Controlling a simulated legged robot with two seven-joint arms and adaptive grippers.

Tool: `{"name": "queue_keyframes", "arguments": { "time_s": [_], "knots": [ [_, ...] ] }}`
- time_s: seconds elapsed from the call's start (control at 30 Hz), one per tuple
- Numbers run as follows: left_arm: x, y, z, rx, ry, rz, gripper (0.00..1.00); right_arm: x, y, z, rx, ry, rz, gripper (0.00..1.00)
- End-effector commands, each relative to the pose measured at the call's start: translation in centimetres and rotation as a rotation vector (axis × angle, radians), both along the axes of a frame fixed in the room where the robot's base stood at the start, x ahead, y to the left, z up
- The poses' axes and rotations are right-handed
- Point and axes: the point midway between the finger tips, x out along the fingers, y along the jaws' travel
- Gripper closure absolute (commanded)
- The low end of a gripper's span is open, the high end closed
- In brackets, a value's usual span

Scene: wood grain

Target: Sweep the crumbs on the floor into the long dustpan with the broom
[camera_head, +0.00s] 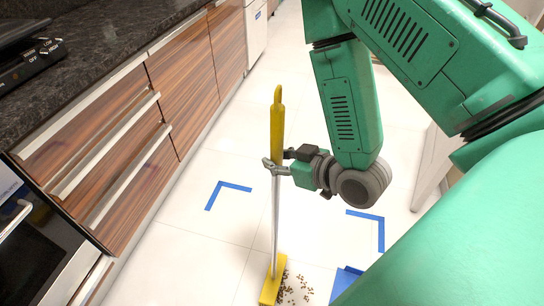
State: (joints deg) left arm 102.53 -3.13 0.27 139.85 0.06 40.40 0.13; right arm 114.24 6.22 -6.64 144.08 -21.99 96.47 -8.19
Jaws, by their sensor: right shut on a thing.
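A broom with a yellow grip, a grey stick (275,225) and a yellow head stands nearly upright, its head on the floor at the bottom of the view. My right gripper (272,165) is shut on the broom just below its yellow grip. Brown crumbs (298,288) lie scattered on the floor just right of the broom head. A blue dustpan (346,278) shows in part right of the crumbs, and my right arm hides the rest of it. My left gripper is out of view.
Wood-grain cabinets (185,75) with a dark countertop (85,50) run along the left, with an oven (35,240) at lower left. Blue tape corners (228,187) mark the white tiled floor. The floor behind the broom is clear.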

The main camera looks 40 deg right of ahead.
Motion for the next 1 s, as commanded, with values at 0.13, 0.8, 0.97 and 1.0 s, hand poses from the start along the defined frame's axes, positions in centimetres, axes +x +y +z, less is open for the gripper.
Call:
{"name": "queue_keyframes", "arguments": {
  "time_s": [0.13, 0.8, 0.97, 1.0],
  "knots": [
    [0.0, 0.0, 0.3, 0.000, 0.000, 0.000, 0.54, -0.2, -0.1, 0.1, 0.001, -0.001, -0.001, 1.00],
    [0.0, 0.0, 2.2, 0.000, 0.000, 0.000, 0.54, -2.2, -1.4, 0.3, 0.001, 0.000, -0.001, 1.00],
    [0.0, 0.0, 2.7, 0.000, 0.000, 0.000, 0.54, -3.0, -2.0, 0.3, 0.002, -0.001, -0.002, 1.00],
    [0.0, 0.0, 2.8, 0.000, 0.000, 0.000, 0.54, -3.1, -2.0, 0.3, 0.001, -0.001, 0.000, 1.00]
  ]
}}
